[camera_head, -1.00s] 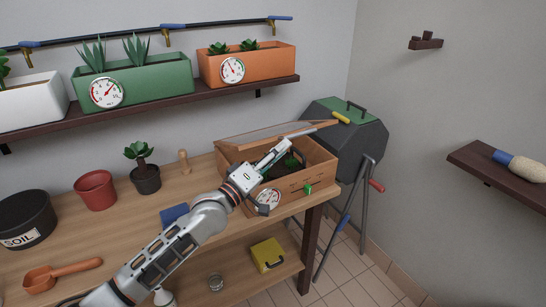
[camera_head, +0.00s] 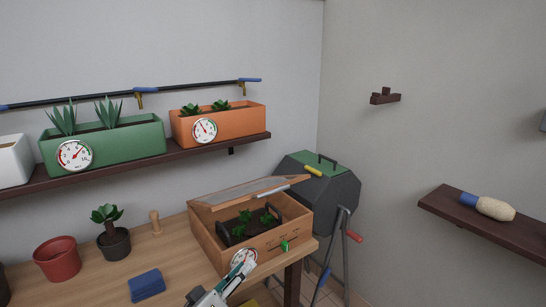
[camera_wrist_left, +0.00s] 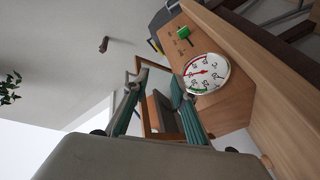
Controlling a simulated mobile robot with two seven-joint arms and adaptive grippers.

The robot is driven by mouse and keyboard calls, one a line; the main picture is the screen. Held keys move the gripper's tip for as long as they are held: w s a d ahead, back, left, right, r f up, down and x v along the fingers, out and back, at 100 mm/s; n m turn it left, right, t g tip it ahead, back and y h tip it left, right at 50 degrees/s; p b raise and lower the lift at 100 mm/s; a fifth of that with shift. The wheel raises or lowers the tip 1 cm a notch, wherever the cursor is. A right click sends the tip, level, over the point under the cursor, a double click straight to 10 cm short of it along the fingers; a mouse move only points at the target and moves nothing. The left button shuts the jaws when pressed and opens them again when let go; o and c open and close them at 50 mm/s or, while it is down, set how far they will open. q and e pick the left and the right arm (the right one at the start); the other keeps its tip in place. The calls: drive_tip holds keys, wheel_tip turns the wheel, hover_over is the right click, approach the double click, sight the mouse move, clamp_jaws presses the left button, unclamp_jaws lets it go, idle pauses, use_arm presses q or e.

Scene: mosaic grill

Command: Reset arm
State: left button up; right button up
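My left gripper (camera_head: 226,284) is at the bottom edge of the head view, in front of the wooden planter box (camera_head: 283,237) and overlapping its dial gauge (camera_head: 243,258). In the left wrist view, the two teal-padded fingers (camera_wrist_left: 160,82) are spread apart with nothing held between them. The box front and its gauge (camera_wrist_left: 207,73) show beyond them. The box holds soil and small green plants, and its glazed lid (camera_head: 245,193) is raised. My right gripper is in neither view.
The wooden bench (camera_head: 90,283) carries a red pot (camera_head: 57,259), a potted succulent (camera_head: 115,243) and a blue block (camera_head: 147,286). A dark grill (camera_head: 318,184) stands right of the bench. A shelf (camera_head: 235,140) with planters hangs above. A brush (camera_head: 490,207) lies on the right shelf.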

use_arm(q)
drive_tip(key=s+a+f+m+g+y, duration=0.1)
drive_tip(key=s+a+f+m+y, duration=0.1)
drive_tip(key=s+f, duration=0.6)
drive_tip(key=s+a+f+m+g+y, duration=0.2)
drive_tip(key=s+a+f, duration=0.3)
drive_tip(key=s+f, duration=0.3)
drive_tip(key=s+a+f+m+g+y, duration=0.2)
drive_tip(key=s+a+f, duration=0.2)
drive_tip(key=s+f, duration=0.4)
drive_tip(key=s, duration=0.2)
drive_tip(key=shift+s+m+y, duration=0.3)
drive_tip(key=shift+s+m, duration=0.05)
drive_tip(key=shift+m, duration=0.05)
